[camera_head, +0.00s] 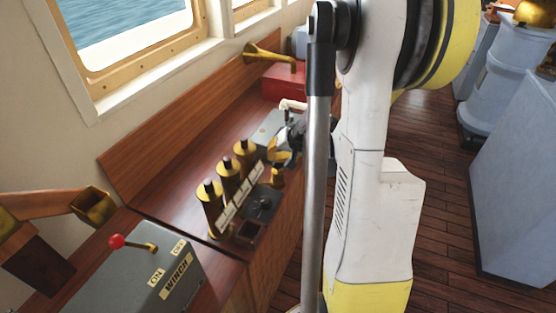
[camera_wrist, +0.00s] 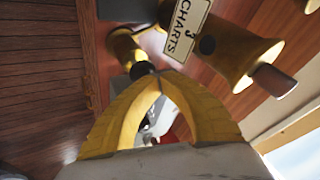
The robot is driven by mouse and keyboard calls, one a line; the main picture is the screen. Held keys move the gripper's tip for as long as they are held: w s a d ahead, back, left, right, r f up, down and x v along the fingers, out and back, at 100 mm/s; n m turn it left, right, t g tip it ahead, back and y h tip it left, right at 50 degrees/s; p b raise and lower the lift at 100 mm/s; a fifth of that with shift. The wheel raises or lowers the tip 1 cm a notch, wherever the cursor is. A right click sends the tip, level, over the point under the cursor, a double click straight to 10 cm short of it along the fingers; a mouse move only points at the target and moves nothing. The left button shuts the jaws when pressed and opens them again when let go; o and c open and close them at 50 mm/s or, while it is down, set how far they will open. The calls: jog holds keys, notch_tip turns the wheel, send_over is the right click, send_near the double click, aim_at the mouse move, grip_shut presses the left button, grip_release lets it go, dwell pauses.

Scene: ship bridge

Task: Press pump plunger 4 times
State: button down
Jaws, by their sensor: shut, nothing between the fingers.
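A small brass pump (camera_head: 277,178) stands at the right end of the row of brass cylinders on the console. In the wrist view the brass pump body (camera_wrist: 123,44) shows with a dark plunger knob (camera_wrist: 142,69) at its end. My gripper (camera_head: 279,158) is just above it, its yellow fingers shut and empty. In the wrist view the closed fingertips (camera_wrist: 157,78) are right by the knob. I cannot tell whether they touch it. In the head view the fingers partly hide the plunger.
Brass cylinders with dark tops (camera_head: 210,205) stand close by on the left, with label plates, one reading CHARTS (camera_wrist: 184,28). A grey winch box (camera_head: 148,280) with a red-knobbed lever is nearer. A red box (camera_head: 285,82) and brass horn (camera_head: 262,54) are behind.

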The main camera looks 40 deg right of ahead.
jog(key=shift+f+b, duration=0.5)
jog(key=shift+f, duration=0.1)
dwell(0.3)
jog(key=shift+r, duration=0.15)
jog(key=shift+r+p, duration=1.45)
jog(key=shift+r, duration=0.4)
notch_tip(320, 180, up, 5)
jog(key=p, duration=0.3)
jog(key=shift+p, duration=0.4)
dwell(1.0)
notch_tip(320, 180, up, 4)
jog(key=shift+f+p, duration=0.1)
jog(key=shift+p, duration=0.85)
